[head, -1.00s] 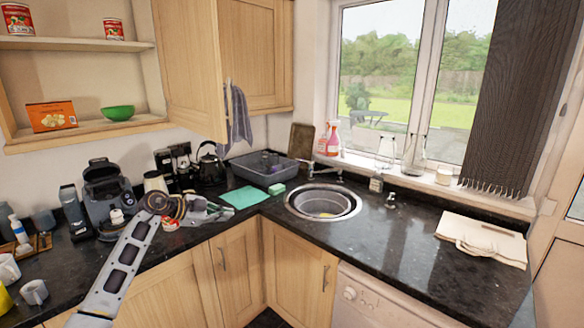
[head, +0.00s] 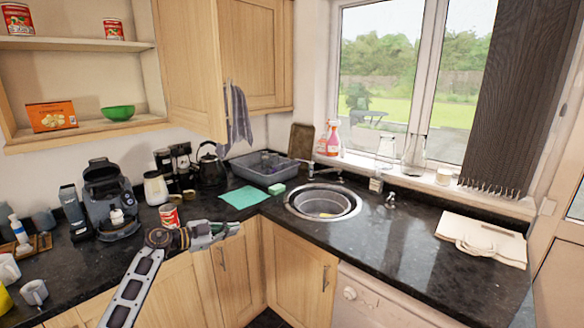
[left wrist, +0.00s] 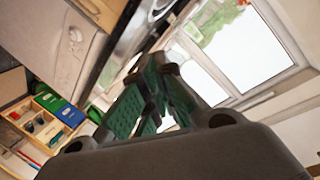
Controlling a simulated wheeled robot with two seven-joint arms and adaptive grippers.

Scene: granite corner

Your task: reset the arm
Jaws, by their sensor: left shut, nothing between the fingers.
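My left gripper (head: 228,230) is in front of the counter's front edge, near the inner corner, with its fingers pointing right. It is shut and empty. In the left wrist view the green-padded fingers (left wrist: 150,95) show close up, with nothing between them. A red and white can (head: 169,216) stands on the counter just behind my left wrist, apart from the fingers. My right gripper is in neither view.
A green cloth (head: 239,198) lies behind the gripper, with a grey dish tub (head: 264,170) beyond it. A round sink (head: 322,203) is to the right. A coffee machine (head: 107,198) and a kettle (head: 210,168) stand at the back left. The right counter is mostly clear.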

